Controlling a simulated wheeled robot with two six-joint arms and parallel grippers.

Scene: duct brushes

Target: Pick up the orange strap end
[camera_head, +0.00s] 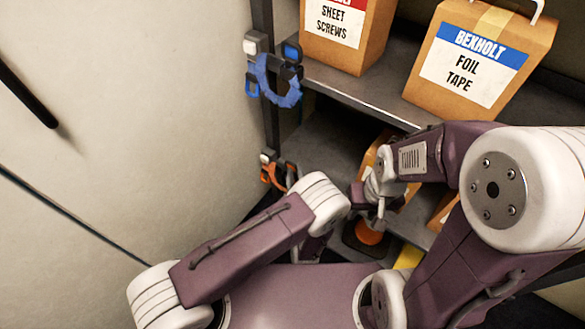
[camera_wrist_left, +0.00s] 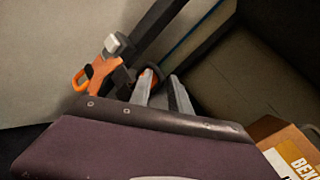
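The orange strap (camera_head: 274,172) hangs on the dark rack post below a blue strap. In the left wrist view the orange strap (camera_wrist_left: 98,72) shows a loop at left and a pale buckle at its top. A small orange and dark piece (camera_wrist_left: 152,72) shows at my left gripper (camera_wrist_left: 162,86); I cannot tell whether it is the strap's end. The two grey fingers stand apart, with no clear grip on anything. In the head view my left arm hides most of that gripper. My right gripper (camera_head: 376,208) is over the lower shelf, its fingers unclear.
A blue strap (camera_head: 275,80) hangs higher on the rack post (camera_head: 268,120). Boxes of sheet screws (camera_head: 340,32) and foil tape (camera_head: 475,60) stand on the upper shelf (camera_head: 360,97). A pale wall (camera_head: 150,110) is close at left. A round orange thing (camera_head: 368,234) lies low on the rack.

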